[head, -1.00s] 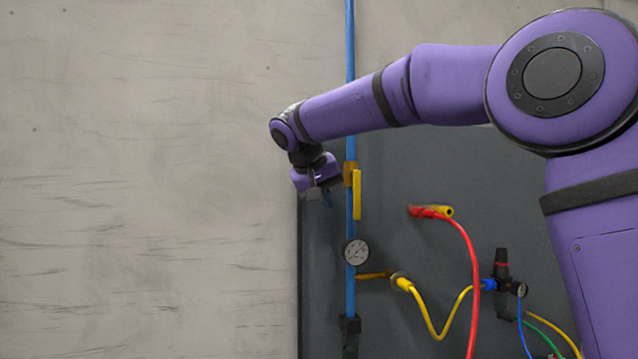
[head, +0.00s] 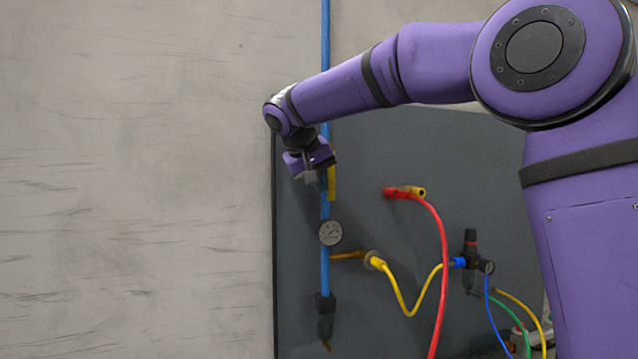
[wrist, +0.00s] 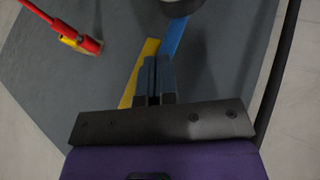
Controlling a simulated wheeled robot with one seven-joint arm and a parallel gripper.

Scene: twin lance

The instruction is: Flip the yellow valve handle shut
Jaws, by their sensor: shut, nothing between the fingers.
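The yellow valve handle (head: 332,184) hangs down along the blue vertical pipe (head: 325,271) in the head view, its upper part hidden by my gripper. In the wrist view the handle (wrist: 140,72) shows as a yellow strip beside and partly behind my fingers, with the blue pipe (wrist: 174,38) just right of it. My gripper (head: 311,179) is shut and empty, pointing down just left of the handle in the head view. The shut fingers also show in the wrist view (wrist: 156,66). I cannot tell whether they touch the handle.
A round gauge (head: 331,233) sits on the pipe below the handle. A red hose (head: 443,262) and a yellow hose (head: 397,291) hang to the right, near a black regulator (head: 470,262). The dark panel (head: 300,290) ends at the left; pale wall (head: 130,180) lies beyond.

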